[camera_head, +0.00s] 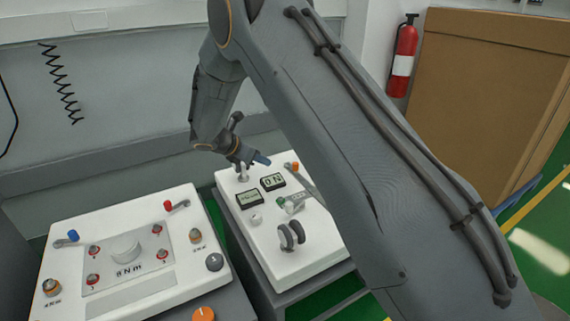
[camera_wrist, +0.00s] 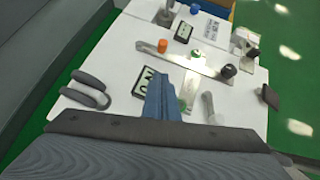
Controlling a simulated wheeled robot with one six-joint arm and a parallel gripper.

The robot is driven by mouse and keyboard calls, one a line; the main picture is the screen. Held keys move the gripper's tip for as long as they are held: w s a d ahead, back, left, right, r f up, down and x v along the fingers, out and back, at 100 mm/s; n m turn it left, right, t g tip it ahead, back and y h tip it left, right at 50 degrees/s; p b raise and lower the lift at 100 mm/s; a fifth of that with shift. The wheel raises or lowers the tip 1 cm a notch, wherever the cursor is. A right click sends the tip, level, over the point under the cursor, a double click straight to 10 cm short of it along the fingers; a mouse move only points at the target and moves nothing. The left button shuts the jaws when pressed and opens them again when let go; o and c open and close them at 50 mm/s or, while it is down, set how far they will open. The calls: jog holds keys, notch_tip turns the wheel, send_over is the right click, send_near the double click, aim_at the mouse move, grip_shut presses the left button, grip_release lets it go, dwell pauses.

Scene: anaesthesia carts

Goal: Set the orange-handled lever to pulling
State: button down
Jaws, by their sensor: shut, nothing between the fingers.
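The orange handle (camera_head: 295,167) shows on the right cart's white top, just beyond my gripper, at one end of a flat metal lever bar (camera_head: 302,182) that my arm partly hides. In the wrist view the orange handle (camera_wrist: 163,46) stands upright near the left end of the bar (camera_wrist: 190,60), which runs right to a dark round knob (camera_wrist: 228,71). My gripper (camera_head: 263,159) is shut and empty above the panel, left of the orange handle and apart from it. Its blue fingertips (camera_wrist: 161,98) show in the wrist view below the bar.
Two small displays (camera_head: 272,182), a green-tipped part (camera_head: 282,204) and grey looped handles (camera_head: 290,236) crowd the right cart's top. A second white cart (camera_head: 70,285) with red and blue levers stands at left. A large brown box (camera_head: 490,70) is behind.

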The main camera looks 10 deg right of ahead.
jog(key=x, duration=0.9)
jog(key=shift+w+d+f, duration=0.15)
jog(key=shift+d+f, duration=0.05)
jog(key=shift+f, duration=0.05)
jog(key=shift+w+d+p, duration=0.2)
jog(key=shift+w+d, duration=0.1)
jog(key=shift+d, duration=0.25)
jog(key=shift+w+d+p, duration=0.2)
jog(key=shift+w+d, duration=0.15)
jog(key=shift+d, duration=0.15)
jog(key=shift+w+d, duration=0.45)
jog(key=shift+d, duration=0.2)
